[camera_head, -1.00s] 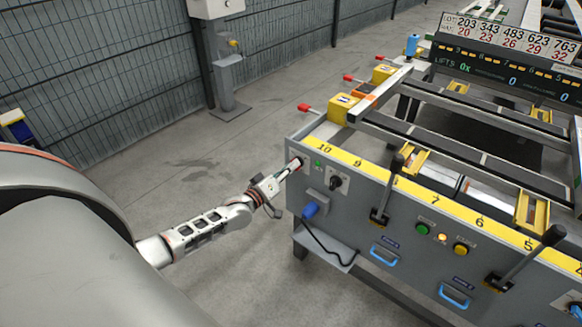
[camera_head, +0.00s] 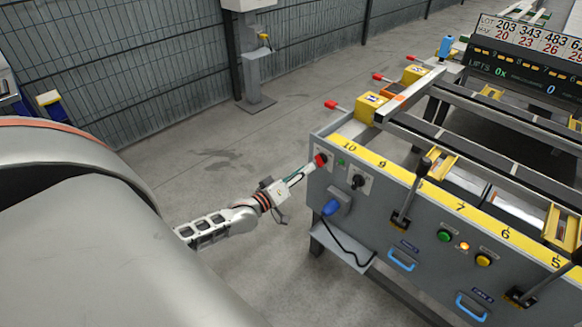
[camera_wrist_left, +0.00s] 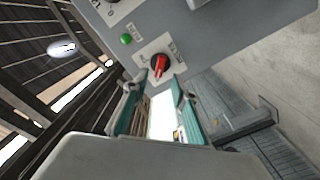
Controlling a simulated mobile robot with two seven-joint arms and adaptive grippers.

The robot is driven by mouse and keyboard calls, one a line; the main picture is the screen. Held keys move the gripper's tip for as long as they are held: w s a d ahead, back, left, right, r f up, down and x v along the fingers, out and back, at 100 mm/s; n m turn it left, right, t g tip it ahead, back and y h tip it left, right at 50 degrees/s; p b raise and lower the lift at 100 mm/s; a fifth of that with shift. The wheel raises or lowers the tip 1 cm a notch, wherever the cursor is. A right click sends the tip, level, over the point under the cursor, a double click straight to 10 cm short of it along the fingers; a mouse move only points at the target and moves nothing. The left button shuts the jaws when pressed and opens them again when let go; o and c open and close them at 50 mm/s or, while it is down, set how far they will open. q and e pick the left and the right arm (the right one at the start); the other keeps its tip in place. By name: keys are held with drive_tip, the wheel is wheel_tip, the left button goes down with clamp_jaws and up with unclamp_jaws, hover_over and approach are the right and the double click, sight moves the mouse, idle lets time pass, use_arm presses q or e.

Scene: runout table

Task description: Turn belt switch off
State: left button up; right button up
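A rotary switch with a red handle (camera_head: 320,160) sits on the left end of the grey control panel (camera_head: 332,190). In the wrist view the red handle (camera_wrist_left: 161,65) stands nearly upright in the picture on a black base and white plate; its labels are too small to read. I cannot tell for certain that this is the belt switch. My left gripper (camera_head: 306,171) points at it from the left. In the wrist view the fingers of the left gripper (camera_wrist_left: 155,90) are apart and empty, with the switch just beyond the tips. My right gripper is not in view.
A green lamp (camera_head: 341,162) and a black rotary knob (camera_head: 357,181) are right of the red switch. A blue plug (camera_head: 331,207) with a black cable is below. Levers (camera_head: 411,192) and green (camera_head: 445,236) and yellow (camera_head: 483,260) buttons lie further right. Open floor lies left.

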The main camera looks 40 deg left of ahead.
use_arm(q)
drive_tip(key=s, duration=0.6)
drive_tip(key=shift+s+a, duration=0.25)
drive_tip(key=s+d+f+m+g+p, duration=0.1)
drive_tip(key=s+d+f+m+g, duration=0.1)
drive_tip(key=s+d, duration=0.5)
drive_tip(key=s+d+f+m+g+p, duration=0.1)
drive_tip(key=s+d+f+m+g, duration=0.2)
drive_tip(key=s+d+m, duration=0.3)
drive_tip(key=s+d+f+m+g+h, duration=0.1)
drive_tip(key=s+d+f+m, duration=0.3)
drive_tip(key=s+d, duration=0.5)
drive_tip(key=shift+s+d+f+m+g+p, duration=0.3)
drive_tip(key=shift+s+d+g+p, duration=0.1)
drive_tip(key=shift+d+g, duration=0.4)
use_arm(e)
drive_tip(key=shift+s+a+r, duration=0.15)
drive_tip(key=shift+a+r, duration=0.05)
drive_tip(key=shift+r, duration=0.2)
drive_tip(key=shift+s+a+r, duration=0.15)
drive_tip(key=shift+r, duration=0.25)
use_arm(q)
drive_tip(key=shift+w+d, duration=0.1)
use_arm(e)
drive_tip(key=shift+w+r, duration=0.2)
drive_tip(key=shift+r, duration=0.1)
